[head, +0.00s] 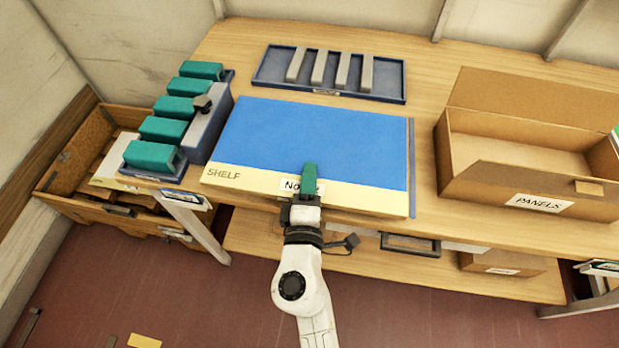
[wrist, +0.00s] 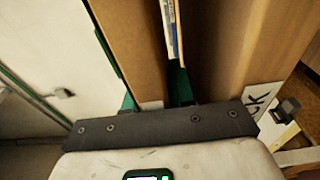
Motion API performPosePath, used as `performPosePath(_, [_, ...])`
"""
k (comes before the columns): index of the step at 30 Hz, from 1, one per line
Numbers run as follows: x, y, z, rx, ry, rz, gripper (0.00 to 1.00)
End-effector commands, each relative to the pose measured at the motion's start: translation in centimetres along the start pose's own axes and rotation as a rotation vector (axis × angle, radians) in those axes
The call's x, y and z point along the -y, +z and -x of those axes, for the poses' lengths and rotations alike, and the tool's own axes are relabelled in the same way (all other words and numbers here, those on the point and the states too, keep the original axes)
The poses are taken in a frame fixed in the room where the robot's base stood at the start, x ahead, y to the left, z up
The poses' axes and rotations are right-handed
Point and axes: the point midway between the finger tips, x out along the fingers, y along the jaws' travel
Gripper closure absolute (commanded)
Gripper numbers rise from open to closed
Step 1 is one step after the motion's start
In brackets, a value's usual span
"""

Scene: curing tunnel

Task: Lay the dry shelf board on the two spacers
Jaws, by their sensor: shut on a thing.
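The shelf board (head: 310,140) is a wide panel, blue on top with a cream front strip marked SHELF, over the middle of the bench. My gripper (head: 308,185) is shut on the middle of its front edge, a green finger on top beside a partly hidden label starting "No". In the wrist view the board's brown edge (wrist: 135,55) runs between the green fingers (wrist: 155,98). Several grey bars (head: 341,72) that look like spacers lie in a blue tray (head: 330,94) behind the board. I cannot tell whether any spacer is under the board.
An open cardboard box marked PANELS (head: 540,203) stands on the right of the bench (head: 425,80). Several green-topped blocks (head: 165,130) stand close to the board's left side. A wooden crate (head: 70,180) is at the far left. A lower shelf (head: 350,255) runs below.

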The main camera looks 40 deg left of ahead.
Motion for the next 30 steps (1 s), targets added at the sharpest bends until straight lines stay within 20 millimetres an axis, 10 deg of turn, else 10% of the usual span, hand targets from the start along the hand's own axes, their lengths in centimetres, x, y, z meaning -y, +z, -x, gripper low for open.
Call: performPosePath(30, [0.51, -0.02, -0.05, 0.001, 0.006, -0.001, 1.00])
